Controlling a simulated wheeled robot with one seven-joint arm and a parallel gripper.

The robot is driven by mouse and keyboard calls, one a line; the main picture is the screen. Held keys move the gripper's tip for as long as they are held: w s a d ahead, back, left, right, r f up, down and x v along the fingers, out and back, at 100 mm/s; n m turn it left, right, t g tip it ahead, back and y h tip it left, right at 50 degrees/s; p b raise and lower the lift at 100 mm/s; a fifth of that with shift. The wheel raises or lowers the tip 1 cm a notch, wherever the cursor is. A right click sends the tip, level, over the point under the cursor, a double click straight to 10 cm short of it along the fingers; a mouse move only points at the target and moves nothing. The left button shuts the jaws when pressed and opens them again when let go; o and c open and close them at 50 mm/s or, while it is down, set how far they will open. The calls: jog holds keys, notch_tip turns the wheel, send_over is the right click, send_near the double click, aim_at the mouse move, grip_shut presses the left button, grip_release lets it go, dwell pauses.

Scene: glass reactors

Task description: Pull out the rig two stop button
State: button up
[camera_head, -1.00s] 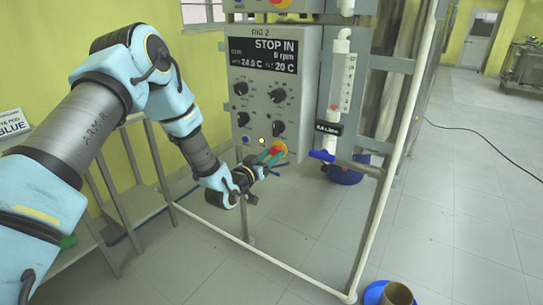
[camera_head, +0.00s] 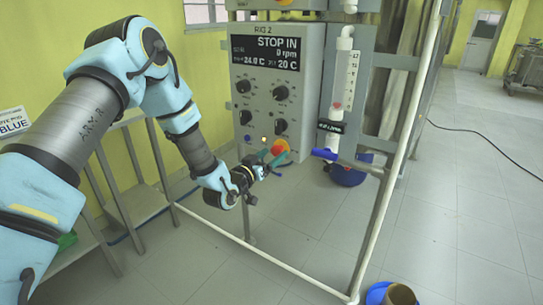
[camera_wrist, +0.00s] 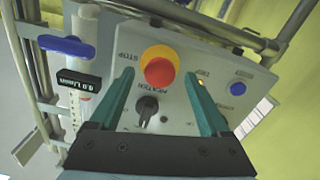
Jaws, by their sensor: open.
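The rig two control box (camera_head: 262,118) has a grey face, and its screen (camera_head: 265,53) reads "STOP IN" and 0 rpm. The stop button (camera_head: 280,148) is at the box's lower right, red on a yellow surround. In the wrist view the red button (camera_wrist: 159,71) lies between the fingertips and shows whole, with STOP lettering beside it. My gripper (camera_head: 273,159) is open and empty just in front of the button. Its green fingers (camera_wrist: 158,80) are spread to either side, apart from the button. The exact gap in depth cannot be told.
Dark knobs (camera_head: 281,93) sit above the button. A flow tube with a blue valve handle (camera_head: 324,154) stands close on the right. A white frame post (camera_head: 400,150) is further right. A steel shelf (camera_head: 135,200) stands left. Open floor lies at the right.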

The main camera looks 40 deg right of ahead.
jog(key=b+v, duration=0.2)
jog(key=v, duration=0.8)
jog(key=shift+a, duration=0.4)
jog(key=w+a+r+n+t+y+p, duration=0.1)
jog(key=w+a+r+n+y, duration=0.1)
jog(key=w+a+y, duration=0.65)
jog(key=w+a+r+n+t+y+p, duration=0.15)
jog(key=w+a, duration=0.35)
jog(key=a, duration=0.8)
jog(key=s+a+r+n+g+y+p, duration=0.1)
jog(key=s+a+r+n+y, duration=0.15)
jog(key=a, duration=0.55)
jog(key=s+a+r+n+g+y+p, duration=0.1)
jog(key=a+r+n+y, duration=0.15)
jog(key=a, duration=0.65)
jog(key=s+a+r+n+g+y, duration=0.2)
jog(key=s+a+n+g, duration=0.1)
jog(key=s+a, duration=0.5)
jog(key=shift+s+r, duration=0.3)
jog(key=shift+s, duration=0.4)
